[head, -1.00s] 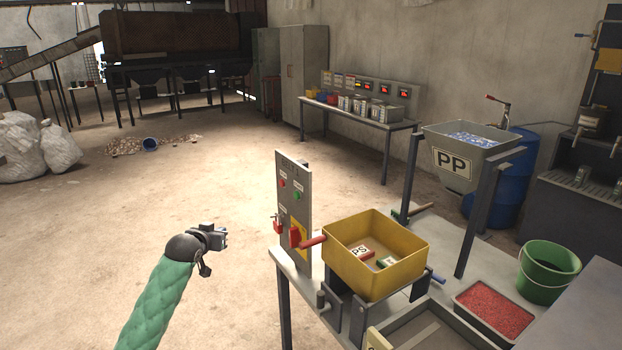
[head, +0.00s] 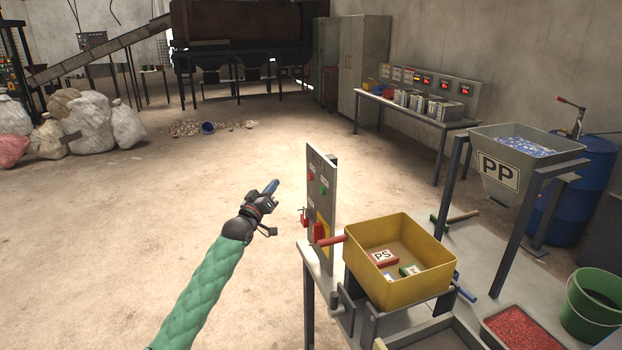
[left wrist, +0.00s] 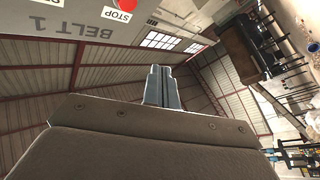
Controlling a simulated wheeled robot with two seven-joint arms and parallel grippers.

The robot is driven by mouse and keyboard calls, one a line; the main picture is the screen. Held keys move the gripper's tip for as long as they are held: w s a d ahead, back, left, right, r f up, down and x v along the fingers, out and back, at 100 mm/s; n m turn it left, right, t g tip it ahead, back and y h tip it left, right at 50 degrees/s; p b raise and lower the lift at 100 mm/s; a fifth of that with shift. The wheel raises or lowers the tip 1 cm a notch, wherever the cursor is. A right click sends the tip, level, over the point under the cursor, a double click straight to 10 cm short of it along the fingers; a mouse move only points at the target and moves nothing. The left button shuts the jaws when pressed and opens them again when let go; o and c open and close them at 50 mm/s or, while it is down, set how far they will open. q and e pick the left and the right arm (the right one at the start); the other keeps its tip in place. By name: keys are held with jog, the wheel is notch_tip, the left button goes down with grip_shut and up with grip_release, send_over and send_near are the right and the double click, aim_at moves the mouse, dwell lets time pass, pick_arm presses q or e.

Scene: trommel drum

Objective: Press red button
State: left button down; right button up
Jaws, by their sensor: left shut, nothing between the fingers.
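A grey upright control panel (head: 320,215) stands at the left end of the workbench. It carries a small red button (head: 310,176) and a green button (head: 323,191). In the left wrist view the red button (left wrist: 126,4) is at the top edge, cut off by the frame, above a STOP label on a panel marked BELT 1. My left gripper (head: 272,187) is shut and empty, left of the panel and apart from it, its fingers pointing up and right. Its shut fingers (left wrist: 162,86) also show in the left wrist view. My right gripper is out of view.
Lower on the panel are a red switch handle (head: 320,234) and a red padlock-like part (head: 304,217). A yellow bin (head: 402,280) with labelled pieces stands right of the panel. A PP hopper (head: 497,172) is farther right.

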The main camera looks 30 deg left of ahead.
pick_arm(q)
jog(key=w+d, duration=0.5)
jog(key=w, duration=0.1)
jog(key=shift+w+d, duration=0.2)
jog(key=shift+w, duration=0.05)
dwell(0.5)
jog(key=shift+w+d, duration=0.1)
dwell(2.0)
jog(key=shift+w+d, duration=0.2)
jog(key=shift+w+d+p, duration=0.25)
jog(key=shift+w+p, duration=0.05)
dwell(1.0)
jog(key=shift+s+a, duration=0.55)
jog(key=shift+s, duration=0.1)
dwell(0.5)
jog(key=shift+s+a, duration=1.6)
jog(key=shift+s, duration=0.3)
